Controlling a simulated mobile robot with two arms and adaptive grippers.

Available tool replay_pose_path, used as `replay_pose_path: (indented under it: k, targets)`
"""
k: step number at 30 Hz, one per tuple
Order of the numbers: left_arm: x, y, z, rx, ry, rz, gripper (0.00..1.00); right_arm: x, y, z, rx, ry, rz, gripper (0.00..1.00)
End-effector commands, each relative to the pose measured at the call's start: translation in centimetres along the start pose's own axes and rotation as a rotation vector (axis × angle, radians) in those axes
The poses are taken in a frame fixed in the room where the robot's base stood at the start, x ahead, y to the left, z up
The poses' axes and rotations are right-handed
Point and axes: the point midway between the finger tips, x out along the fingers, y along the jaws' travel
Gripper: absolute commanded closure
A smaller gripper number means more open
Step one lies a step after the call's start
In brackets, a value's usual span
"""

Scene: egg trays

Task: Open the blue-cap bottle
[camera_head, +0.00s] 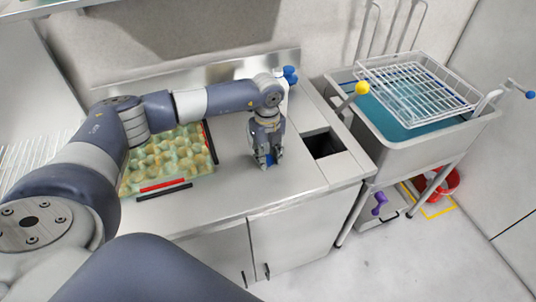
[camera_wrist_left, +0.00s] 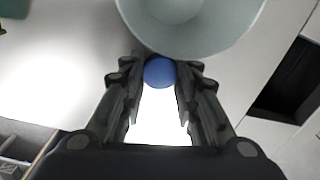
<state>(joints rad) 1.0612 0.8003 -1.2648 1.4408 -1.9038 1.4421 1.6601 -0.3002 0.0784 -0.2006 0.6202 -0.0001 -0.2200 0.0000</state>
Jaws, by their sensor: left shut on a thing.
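My left gripper (camera_head: 266,158) points down over the steel counter, right of the egg tray. In the left wrist view its two fingers (camera_wrist_left: 160,85) are closed around a round blue cap (camera_wrist_left: 160,72), held at their tips. A large pale round thing (camera_wrist_left: 190,38) adjoins the cap at the top of that view; I cannot tell if it is the bottle's body. In the head view a white thing with a blue top (camera_head: 290,73) stands behind my left wrist, partly hidden; I cannot tell if it is a bottle. My right gripper is out of view.
A tray of eggs (camera_head: 165,187) with red and black edge strips lies left of the gripper. A dark square opening (camera_head: 322,144) is in the counter to the right. Beyond is a sink (camera_head: 395,155) with a wire rack (camera_head: 418,88). The counter front is clear.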

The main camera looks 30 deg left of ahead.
Motion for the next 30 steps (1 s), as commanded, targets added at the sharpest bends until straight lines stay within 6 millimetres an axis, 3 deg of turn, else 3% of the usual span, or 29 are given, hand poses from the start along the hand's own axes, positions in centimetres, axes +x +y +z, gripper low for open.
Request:
replay_pose_path:
  k: [2, 3, 6, 20, 30]
  targets:
    - [0.4, 0.0, 0.0, 0.0, 0.0, 0.0, 1.0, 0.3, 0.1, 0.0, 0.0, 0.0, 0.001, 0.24]
    - [0.4, 0.0, 0.0, -0.001, 0.0, 0.0, 0.69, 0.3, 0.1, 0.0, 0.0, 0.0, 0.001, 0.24]
    - [0.3, 0.0, 0.0, -0.001, 0.0, 0.0, 0.51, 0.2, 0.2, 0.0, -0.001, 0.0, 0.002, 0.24]
    - [-0.8, -0.1, 0.1, -0.001, -0.001, -0.002, 0.51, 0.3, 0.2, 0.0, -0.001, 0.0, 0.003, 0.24]
    - [-7.7, -0.1, 0.1, -0.001, -0.002, -0.005, 0.51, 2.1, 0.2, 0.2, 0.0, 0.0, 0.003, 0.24]
